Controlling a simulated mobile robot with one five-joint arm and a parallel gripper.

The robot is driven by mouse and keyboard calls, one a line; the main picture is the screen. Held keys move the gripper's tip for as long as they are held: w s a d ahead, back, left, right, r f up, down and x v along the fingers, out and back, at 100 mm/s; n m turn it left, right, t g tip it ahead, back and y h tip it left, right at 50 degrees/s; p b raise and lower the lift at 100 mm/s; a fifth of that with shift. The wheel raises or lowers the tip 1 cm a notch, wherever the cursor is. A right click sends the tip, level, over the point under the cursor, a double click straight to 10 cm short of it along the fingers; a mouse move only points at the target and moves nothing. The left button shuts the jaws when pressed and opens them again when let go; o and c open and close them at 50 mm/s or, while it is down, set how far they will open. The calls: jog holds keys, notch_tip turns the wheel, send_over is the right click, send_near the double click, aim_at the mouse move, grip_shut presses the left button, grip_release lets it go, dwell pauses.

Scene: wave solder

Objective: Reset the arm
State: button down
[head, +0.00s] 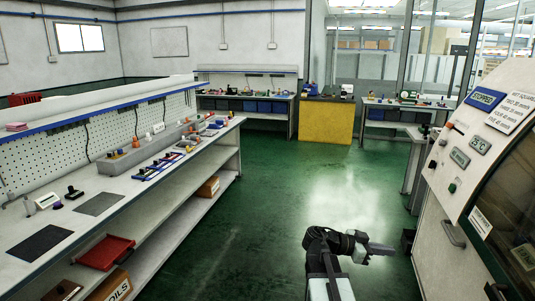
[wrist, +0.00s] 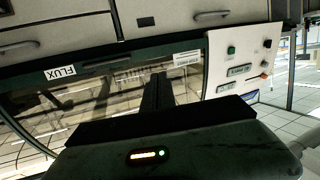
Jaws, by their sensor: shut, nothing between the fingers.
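My gripper (head: 384,249) is low in the head view, right of centre, at the end of my folded arm. Its fingers point right, toward the machine (head: 452,185), and are shut with nothing between them. In the wrist view my gripper (wrist: 158,80) shows as dark fingers in front of the machine's window. The wrist view is turned, with the machine's panel (wrist: 238,62) at the right and a FLUX label (wrist: 59,73) at the left. I see no contact between the gripper and the machine.
A long workbench (head: 60,215) with a pegboard and small parts runs along the left. A red tray (head: 106,252) lies on its lower shelf. A yellow cabinet (head: 325,122) stands at the back. The green floor (head: 290,190) between bench and machine is clear.

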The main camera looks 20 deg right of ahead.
jog(key=w+a+f+n+t+y+p, duration=0.1)
jog(key=a+f+n+y, duration=0.3)
jog(key=a, duration=0.9)
jog(key=w+a+f+n+t+y+p, duration=0.1)
jog(key=a+f+n+y, duration=0.4)
jog(key=a+n, duration=0.5)
jog(key=w+a+f+n+t+y+p, duration=0.1)
jog(key=a+f+n+y, duration=0.3)
jog(key=a, duration=1.3)
jog(key=w+n+t+y, duration=0.1)
jog(key=n, duration=0.1)
jog(key=shift+a+f+n+y, duration=0.15)
jog(key=shift+a+n+y, duration=0.15)
jog(key=shift+n, duration=0.1)
jog(key=shift+d, duration=0.1)
